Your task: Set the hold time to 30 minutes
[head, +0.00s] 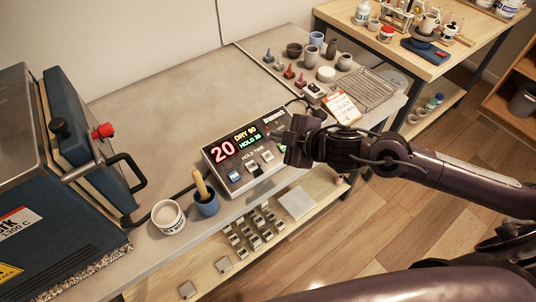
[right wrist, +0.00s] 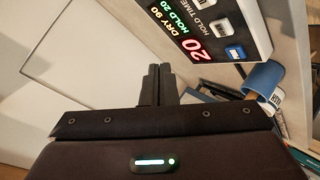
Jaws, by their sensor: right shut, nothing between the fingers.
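The controller box (head: 243,150) stands on the grey bench, its sloped face toward me. Its display (head: 222,151) shows a large red 20, with yellow DRY and green HOLD lines beside it. In the right wrist view the display (right wrist: 192,48) reads DRY 90, HOLD 20 and 20. My left gripper is out of view.
A blue kiln (head: 60,190) with its door handle stands at left. A white jar (head: 168,217) and a blue cup with a wooden tool (head: 207,204) stand at the front edge. Pottery, a wire rack (head: 363,90) and a card (head: 341,108) lie behind my right gripper.

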